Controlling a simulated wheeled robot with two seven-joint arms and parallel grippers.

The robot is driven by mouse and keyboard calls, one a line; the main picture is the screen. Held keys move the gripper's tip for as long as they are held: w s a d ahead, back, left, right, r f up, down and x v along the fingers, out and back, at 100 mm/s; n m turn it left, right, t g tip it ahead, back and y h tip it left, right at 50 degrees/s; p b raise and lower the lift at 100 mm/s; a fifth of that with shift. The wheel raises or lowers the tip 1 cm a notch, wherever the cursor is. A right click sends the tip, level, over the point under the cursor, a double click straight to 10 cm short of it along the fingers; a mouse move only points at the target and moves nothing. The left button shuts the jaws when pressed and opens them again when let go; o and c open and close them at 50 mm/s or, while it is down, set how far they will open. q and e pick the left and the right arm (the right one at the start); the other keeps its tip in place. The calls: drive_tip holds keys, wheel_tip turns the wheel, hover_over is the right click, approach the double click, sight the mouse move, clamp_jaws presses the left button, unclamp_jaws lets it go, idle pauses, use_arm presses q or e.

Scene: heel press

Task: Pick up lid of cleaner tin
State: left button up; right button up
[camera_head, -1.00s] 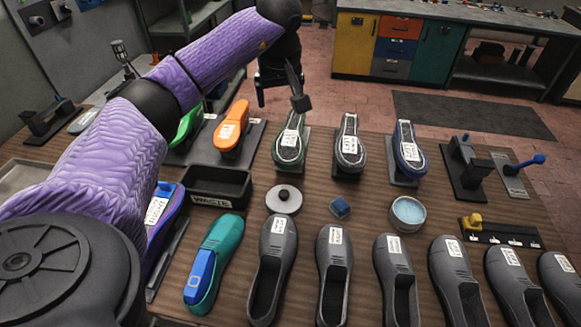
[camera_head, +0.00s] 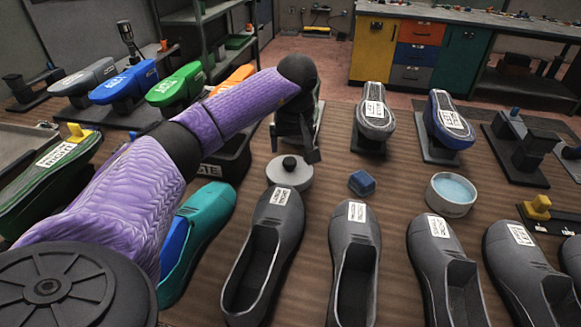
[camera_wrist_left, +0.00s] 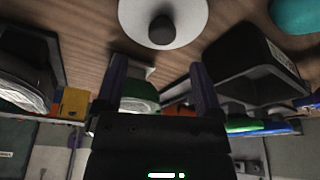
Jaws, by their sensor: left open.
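The lid (camera_head: 289,174) is a pale grey disc with a black knob, lying flat on the wooden table. It also shows at the top of the left wrist view (camera_wrist_left: 185,32), knob towards me. The cleaner tin (camera_head: 451,207) is a round, pale, open tin with light blue contents, standing to the right of the lid. My left gripper (camera_head: 296,142) is just behind the lid, apart from the knob. In the left wrist view its two fingers (camera_wrist_left: 158,66) are spread and empty, with the lid beyond their tips. My right gripper is not in view.
A blue block (camera_head: 362,184) sits between lid and tin. The black waste bin (camera_head: 236,155) is close left of the lid. Grey shoes (camera_head: 265,235) line the front. A shoe on a stand is behind my gripper, partly hidden. Bare table surrounds the lid narrowly.

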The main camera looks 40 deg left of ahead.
sight(290, 160)
use_arm(q)
drive_tip(key=b+x, duration=0.1)
drive_tip(key=x, duration=0.4)
drive_tip(key=shift+s+d+f, duration=0.1)
drive_tip(key=shift+s+f, duration=0.05)
drive_tip(key=shift+s, duration=0.05)
drive_tip(key=shift+w+f+b, duration=0.1)
drive_tip(key=shift+f+b, duration=0.1)
drive_tip(key=shift+b, duration=0.1)
drive_tip(key=shift+r, duration=0.1)
drive_tip(key=shift+c, duration=0.3)
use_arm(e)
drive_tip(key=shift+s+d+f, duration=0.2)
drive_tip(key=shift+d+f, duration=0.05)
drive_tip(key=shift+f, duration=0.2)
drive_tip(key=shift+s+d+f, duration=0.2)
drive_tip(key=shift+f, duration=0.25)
use_arm(q)
drive_tip(key=c, duration=1)
drive_tip(key=shift+o, duration=0.2)
drive_tip(key=shift+r, duration=0.1)
